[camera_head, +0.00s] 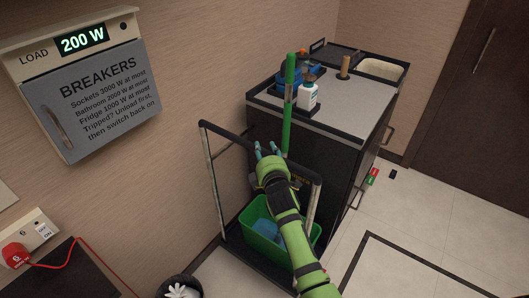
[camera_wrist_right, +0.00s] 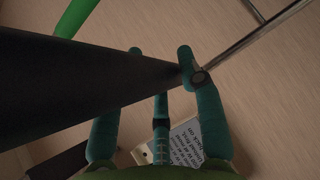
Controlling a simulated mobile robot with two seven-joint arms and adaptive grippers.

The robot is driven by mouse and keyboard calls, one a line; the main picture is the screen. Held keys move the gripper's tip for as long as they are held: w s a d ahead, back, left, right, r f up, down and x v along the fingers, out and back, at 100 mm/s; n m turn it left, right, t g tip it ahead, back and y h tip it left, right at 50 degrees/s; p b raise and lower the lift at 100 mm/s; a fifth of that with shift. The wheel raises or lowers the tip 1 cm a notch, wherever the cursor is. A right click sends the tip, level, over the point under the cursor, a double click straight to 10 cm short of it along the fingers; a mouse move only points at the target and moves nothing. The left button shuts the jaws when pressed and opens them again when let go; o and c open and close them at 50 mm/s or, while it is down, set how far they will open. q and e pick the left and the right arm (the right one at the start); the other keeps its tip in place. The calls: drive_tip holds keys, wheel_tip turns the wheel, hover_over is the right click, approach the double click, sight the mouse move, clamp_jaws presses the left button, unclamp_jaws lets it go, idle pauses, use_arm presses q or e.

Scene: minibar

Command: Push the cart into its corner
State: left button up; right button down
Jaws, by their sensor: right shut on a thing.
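The cart (camera_head: 335,165) has a dark body and grey top. It stands along the left wall, near where that wall meets the back wall. Its push handle (camera_head: 226,133) is a dark bar on metal posts at the near end. My right gripper (camera_head: 267,150) is at this bar; in the right wrist view its teal fingers (camera_wrist_right: 160,55) are closed around the dark handle bar (camera_wrist_right: 70,85). The palm and arm hide part of the bar. A green bucket (camera_head: 255,214) with blue contents sits on the cart's low platform. My left gripper is out of view.
A white bottle (camera_head: 307,96), tools and a green pole (camera_head: 289,105) are on the cart. A breaker box (camera_head: 88,95) hangs on the left wall. A red plug (camera_head: 16,254) with a cable is at lower left. A dark door (camera_head: 475,100) is at right. The floor (camera_head: 430,215) right of the cart is mostly clear.

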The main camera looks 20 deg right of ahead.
sight(290, 163)
drive_tip(key=w+d+b, duration=0.1)
drive_tip(key=w+d, duration=0.4)
drive_tip(key=d, duration=0.1)
drive_tip(key=shift+w+d+f, duration=0.15)
drive_tip(key=shift+d+f, duration=0.1)
drive_tip(key=shift+f, duration=0.05)
drive_tip(key=c, duration=0.8)
unclamp_jaws()
drive_tip(key=shift+s+a+r, duration=0.15)
drive_tip(key=shift+s, duration=0.05)
drive_tip(key=shift+o, duration=0.2)
drive_tip(key=shift+s+r, duration=0.1)
drive_tip(key=s, duration=0.4)
drive_tip(key=s+a+r, duration=0.1)
drive_tip(key=s, duration=0.6)
drive_tip(key=shift+s+a+r, duration=0.15)
drive_tip(key=shift+s+r, duration=0.15)
drive_tip(key=shift+r, duration=0.05)
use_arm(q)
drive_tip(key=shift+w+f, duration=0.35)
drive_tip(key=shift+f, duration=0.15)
